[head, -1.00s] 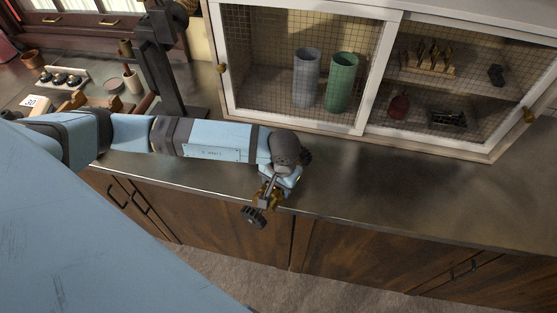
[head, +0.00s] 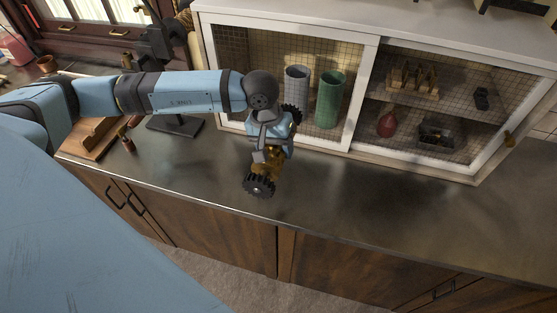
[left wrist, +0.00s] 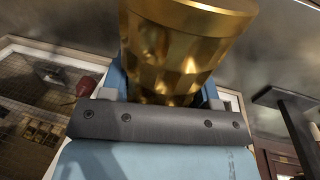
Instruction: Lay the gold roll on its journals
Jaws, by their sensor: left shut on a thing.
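My left gripper (head: 268,150) is shut on the gold roll (head: 270,168) over the counter, in front of the cabinet. The roll has dark toothed wheels; one (head: 259,186) shows at its near end. The gripper covers much of the roll in the head view. In the left wrist view the faceted gold roll (left wrist: 185,45) fills the upper middle, between the fingers. I cannot make out its journals for certain. My right gripper is not in view.
A mesh-fronted cabinet (head: 361,95) stands behind, with a grey cylinder (head: 296,88), a green cylinder (head: 330,100) and small items inside. A dark stand (head: 174,127) and a wooden piece (head: 92,140) are at left. The counter (head: 370,205) is clear at right.

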